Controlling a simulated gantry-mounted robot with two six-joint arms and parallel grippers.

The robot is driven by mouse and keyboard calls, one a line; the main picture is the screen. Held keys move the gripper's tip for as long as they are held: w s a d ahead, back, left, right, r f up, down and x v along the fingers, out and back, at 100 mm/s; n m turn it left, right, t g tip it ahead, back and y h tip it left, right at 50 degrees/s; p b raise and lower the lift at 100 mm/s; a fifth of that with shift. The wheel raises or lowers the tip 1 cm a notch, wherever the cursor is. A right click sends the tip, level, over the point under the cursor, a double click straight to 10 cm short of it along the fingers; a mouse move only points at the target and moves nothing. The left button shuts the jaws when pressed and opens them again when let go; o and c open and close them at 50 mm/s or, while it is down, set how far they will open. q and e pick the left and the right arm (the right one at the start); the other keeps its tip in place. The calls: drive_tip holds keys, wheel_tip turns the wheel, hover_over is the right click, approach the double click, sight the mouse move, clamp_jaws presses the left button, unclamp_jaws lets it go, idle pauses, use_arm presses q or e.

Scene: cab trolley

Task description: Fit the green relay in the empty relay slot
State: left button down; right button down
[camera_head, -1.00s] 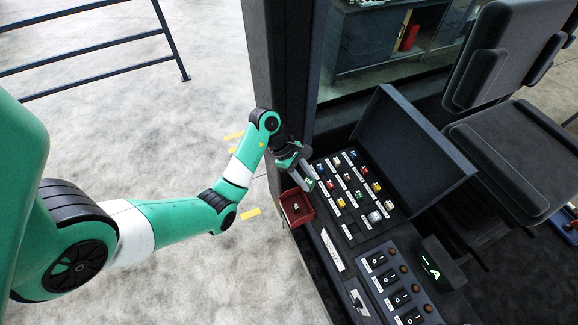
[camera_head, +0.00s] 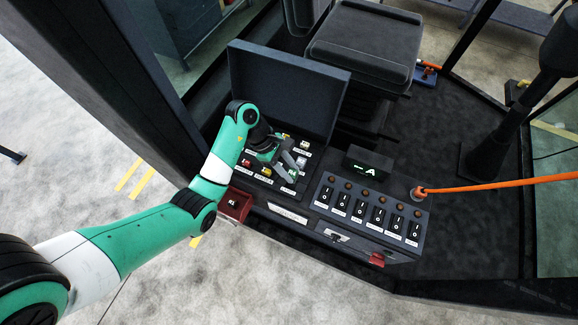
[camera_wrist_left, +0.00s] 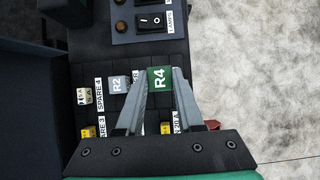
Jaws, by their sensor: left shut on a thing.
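My left gripper (camera_head: 292,170) is shut on the green relay (camera_wrist_left: 159,79), whose top reads R4. In the head view the relay (camera_head: 294,175) is a small green spot at the fingertips, over the front right of the fuse and relay panel (camera_head: 262,178). In the left wrist view the gripper (camera_wrist_left: 160,74) grips it from both sides, next to a grey relay (camera_wrist_left: 117,86) marked R2. I cannot make out the empty relay slot; the relay and fingers may cover it. I cannot tell the gap under the relay. My right gripper is not in view.
The panel's open lid (camera_head: 285,90) stands behind it. A red tray (camera_head: 235,204) holding a small part is left of the panel. A switch panel (camera_head: 368,209) and lit display (camera_head: 370,165) are to the right. An orange cable (camera_head: 490,185) runs farther right.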

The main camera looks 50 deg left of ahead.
use_arm(q)
drive_tip(key=shift+f+b, duration=1.45)
drive_tip(key=shift+f, duration=0.25)
drive_tip(key=shift+f+b, duration=0.35)
drive_tip(key=shift+f, duration=0.35)
drive_tip(key=shift+p, duration=0.35)
drive_tip(key=shift+f+b, duration=0.4)
drive_tip(key=shift+f, duration=0.15)
idle(0.7)
drive_tip(key=shift+c, duration=2.3)
unclamp_jaws()
drive_tip(key=shift+r, duration=0.1)
